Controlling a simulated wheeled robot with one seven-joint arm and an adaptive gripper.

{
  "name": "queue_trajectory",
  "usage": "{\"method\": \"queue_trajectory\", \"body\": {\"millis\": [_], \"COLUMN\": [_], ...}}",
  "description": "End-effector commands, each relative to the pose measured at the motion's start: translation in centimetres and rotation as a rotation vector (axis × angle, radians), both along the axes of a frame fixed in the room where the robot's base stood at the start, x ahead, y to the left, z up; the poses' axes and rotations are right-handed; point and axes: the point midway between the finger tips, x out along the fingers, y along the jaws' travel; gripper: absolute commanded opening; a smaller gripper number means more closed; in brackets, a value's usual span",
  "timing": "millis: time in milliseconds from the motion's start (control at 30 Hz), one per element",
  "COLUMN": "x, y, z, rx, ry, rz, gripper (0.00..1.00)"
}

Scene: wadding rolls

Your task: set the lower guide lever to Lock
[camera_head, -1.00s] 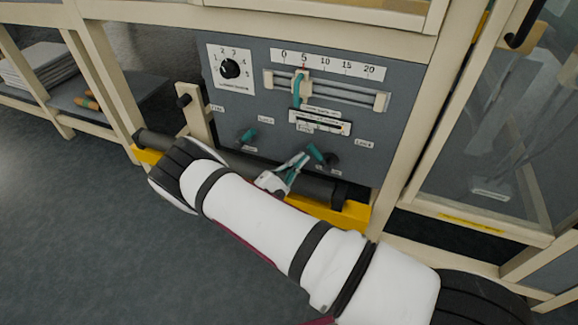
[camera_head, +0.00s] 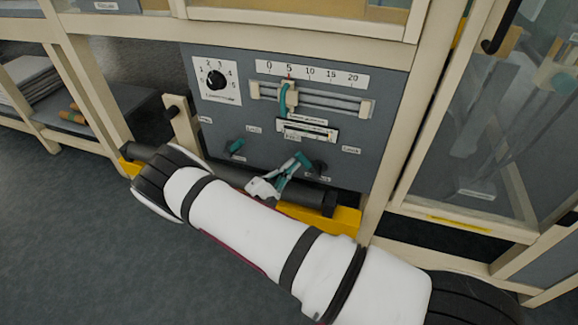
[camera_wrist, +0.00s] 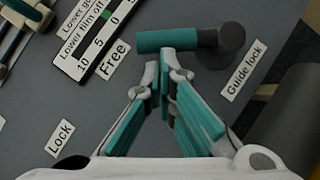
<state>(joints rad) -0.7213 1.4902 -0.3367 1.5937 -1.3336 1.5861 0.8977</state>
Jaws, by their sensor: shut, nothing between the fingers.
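The lower guide lever (camera_wrist: 165,41) has a teal grip on a dark round pivot, beside the "Guide lock" label (camera_wrist: 234,68) in the wrist view. Its grip points left there, to the side of the "Free" label (camera_wrist: 114,60); the "Lock" label (camera_wrist: 60,137) is at lower left. In the head view the lever (camera_head: 304,160) is low on the grey panel (camera_head: 225,120), tilted up-left. My gripper (camera_wrist: 166,73) is shut and empty, its fingertips just below the grip in the wrist view. I cannot tell whether they touch it. My gripper also shows in the head view (camera_head: 295,164).
A second teal lever (camera_head: 237,147) is to the left on the panel. Above are a dial (camera_head: 215,80) and a scale with a slider (camera_head: 287,97). A dark roller (camera_head: 300,195) and a yellow bar (camera_head: 345,217) run below. Open floor lies at lower left.

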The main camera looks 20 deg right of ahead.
Motion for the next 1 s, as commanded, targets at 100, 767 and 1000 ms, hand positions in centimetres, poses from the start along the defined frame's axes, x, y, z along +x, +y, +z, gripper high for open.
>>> {"method": "queue_trajectory", "body": {"millis": [100, 767, 1000], "x": [0.0, -0.6, -1.4], "y": [0.0, -0.9, -1.9], "z": [0.2, 2.4, 4.0], "rx": [0.017, 0.213, 0.392], "ry": [-0.012, -0.156, -0.286], "rz": [0.001, 0.0, 0.001], "gripper": [0.0, 0.0, 0.0]}}
